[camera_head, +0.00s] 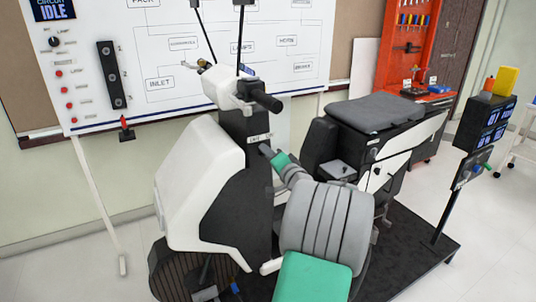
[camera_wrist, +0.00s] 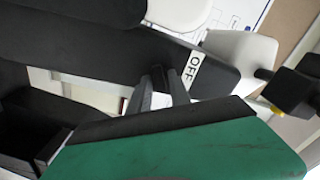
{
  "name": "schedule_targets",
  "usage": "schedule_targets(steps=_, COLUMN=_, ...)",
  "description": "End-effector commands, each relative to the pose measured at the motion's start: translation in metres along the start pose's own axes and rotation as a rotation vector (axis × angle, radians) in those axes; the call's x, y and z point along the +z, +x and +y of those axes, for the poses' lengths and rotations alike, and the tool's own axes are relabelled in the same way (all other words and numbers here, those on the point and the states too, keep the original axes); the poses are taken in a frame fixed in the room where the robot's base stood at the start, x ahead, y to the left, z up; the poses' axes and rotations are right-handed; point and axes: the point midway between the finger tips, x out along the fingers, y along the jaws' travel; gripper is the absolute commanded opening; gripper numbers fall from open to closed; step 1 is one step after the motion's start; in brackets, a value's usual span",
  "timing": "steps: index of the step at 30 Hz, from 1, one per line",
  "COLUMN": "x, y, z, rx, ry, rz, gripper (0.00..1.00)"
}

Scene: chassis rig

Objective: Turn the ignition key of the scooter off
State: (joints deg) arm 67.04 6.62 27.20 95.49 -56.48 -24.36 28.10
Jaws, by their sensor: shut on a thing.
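The scooter (camera_head: 200,178) stands on a dark platform, with a white front shield and a black steering column (camera_head: 243,125). My gripper (camera_head: 265,150) reaches the column just below a small white label strip (camera_head: 258,138). In the wrist view my gripper's dark fingers (camera_wrist: 160,85) are close together against the black column face, beside a white "OFF" label (camera_wrist: 194,70). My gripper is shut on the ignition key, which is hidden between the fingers. The key's angle cannot be told.
The handlebar grip (camera_head: 260,100) juts out above my gripper. The grey seat (camera_head: 375,112) lies to the right. A circuit board panel (camera_head: 220,45) stands behind. A post with a dark display box (camera_head: 487,122) stands at the platform's right edge. An orange tool rack (camera_head: 408,45) is at the back.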

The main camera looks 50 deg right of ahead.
Motion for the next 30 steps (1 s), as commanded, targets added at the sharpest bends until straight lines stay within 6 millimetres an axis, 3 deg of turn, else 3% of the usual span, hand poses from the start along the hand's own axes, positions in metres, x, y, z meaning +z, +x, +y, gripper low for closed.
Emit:
schedule_targets(steps=17, x=0.0019, y=-0.0002, z=0.0025, rx=-0.001, ry=-0.039, rz=0.0, gripper=0.0)
schedule_targets(steps=30, x=0.0056, y=-0.0003, z=0.0068, rx=-0.001, ry=-0.343, rz=0.0, gripper=0.0)
